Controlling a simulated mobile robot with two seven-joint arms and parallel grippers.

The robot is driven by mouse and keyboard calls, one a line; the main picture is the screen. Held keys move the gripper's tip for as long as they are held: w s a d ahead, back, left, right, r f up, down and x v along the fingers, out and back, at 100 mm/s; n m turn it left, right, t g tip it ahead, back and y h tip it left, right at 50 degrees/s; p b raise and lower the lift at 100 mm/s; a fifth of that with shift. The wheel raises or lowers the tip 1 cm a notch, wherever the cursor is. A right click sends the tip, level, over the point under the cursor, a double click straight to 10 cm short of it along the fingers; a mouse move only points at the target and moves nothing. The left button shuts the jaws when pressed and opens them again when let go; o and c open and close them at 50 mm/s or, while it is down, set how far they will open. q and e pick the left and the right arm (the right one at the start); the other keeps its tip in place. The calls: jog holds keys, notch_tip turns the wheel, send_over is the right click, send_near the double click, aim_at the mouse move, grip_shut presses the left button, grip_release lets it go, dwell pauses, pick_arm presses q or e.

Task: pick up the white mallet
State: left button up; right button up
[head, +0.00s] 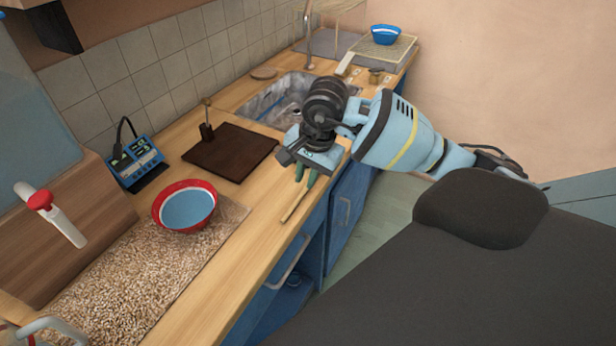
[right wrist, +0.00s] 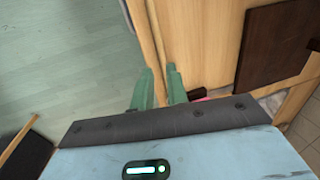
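A thin pale wooden stick (head: 295,207), which looks like the mallet's handle, lies near the counter's front edge in the head view. No white mallet head shows clearly; that end may be hidden under my right gripper. My right gripper (head: 306,177) points down over the stick's far end. In the right wrist view its two green fingers (right wrist: 160,82) are apart, with a gap between them. The stick (right wrist: 161,40) runs just beyond the fingertips, roughly in line with the gap. I cannot tell whether a finger touches it. My left gripper is not in view.
A red bowl with blue inside (head: 187,207) stands on the grainy mat (head: 120,290). A dark board (head: 230,152) lies behind the stick. The blue device (head: 138,160) is at the back left, the sink (head: 275,98) farther away. Blue cabinets (head: 347,205) drop below the edge.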

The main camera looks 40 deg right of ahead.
aim_at(299, 198)
jog(key=shift+w+a+f+p, duration=0.1)
jog(key=shift+w+a+f, duration=0.1)
jog(key=shift+f, duration=0.75)
jog(key=shift+w+a+f+p, duration=0.1)
jog(key=shift+w+f, duration=0.1)
jog(key=shift+f, duration=0.8)
jog(key=shift+w+a+f+p, duration=0.1)
jog(key=shift+w+a+f, duration=0.1)
jog(key=shift+f, duration=0.75)
grip_shut()
